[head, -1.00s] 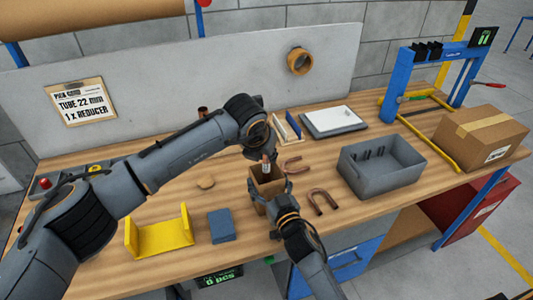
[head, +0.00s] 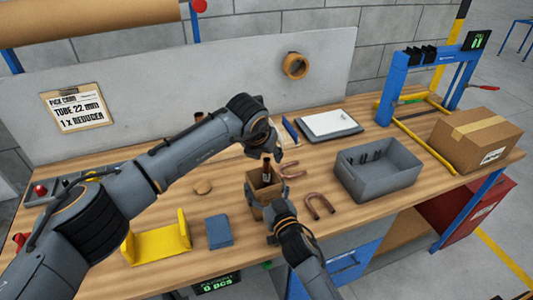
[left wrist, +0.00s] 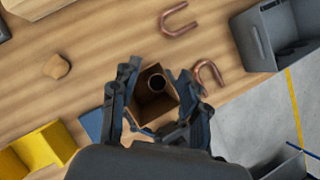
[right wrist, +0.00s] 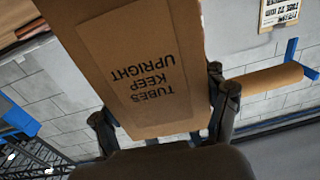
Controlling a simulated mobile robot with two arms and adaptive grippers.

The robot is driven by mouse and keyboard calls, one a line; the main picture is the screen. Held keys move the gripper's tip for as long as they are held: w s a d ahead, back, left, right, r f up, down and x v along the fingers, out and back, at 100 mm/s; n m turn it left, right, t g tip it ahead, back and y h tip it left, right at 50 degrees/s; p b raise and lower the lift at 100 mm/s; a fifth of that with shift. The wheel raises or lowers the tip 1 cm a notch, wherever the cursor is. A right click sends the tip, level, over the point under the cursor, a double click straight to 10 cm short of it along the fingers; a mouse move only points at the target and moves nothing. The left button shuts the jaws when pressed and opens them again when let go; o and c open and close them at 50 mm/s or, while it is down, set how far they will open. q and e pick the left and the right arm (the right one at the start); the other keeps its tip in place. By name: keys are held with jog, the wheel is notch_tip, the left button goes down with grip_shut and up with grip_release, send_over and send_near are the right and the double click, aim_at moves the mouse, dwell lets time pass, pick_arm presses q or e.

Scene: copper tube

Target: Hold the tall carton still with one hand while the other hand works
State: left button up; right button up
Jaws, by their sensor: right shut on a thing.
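The tall brown cardboard carton (head: 264,192) stands open-topped at the bench's front edge. My right gripper (head: 273,218) is shut on it low at the front. In the right wrist view its fingers flank the carton's printed face (right wrist: 145,85), whose text reads upside down. A copper tube (head: 267,170) stands in the carton, its upper end above the rim. Its round open end (left wrist: 157,82) shows in the left wrist view. My left gripper (head: 275,148) is above the carton. In the left wrist view its fingers (left wrist: 158,92) are spread apart, with the tube's end between them, seemingly untouched.
Two bent copper tubes (head: 320,207) (head: 291,170) lie right of the carton. Beyond is a grey bin (head: 377,184). A blue block (head: 219,230), a yellow holder (head: 158,243) and a round tan piece (head: 203,187) lie to the left. A closed box (head: 477,140) stands far right.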

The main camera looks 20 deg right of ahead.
pick_arm(q)
jog(key=v, duration=1.2)
pick_arm(e)
jog(key=o, duration=1.2)
jog(key=s+d, duration=0.1)
jog(key=s, duration=1.1)
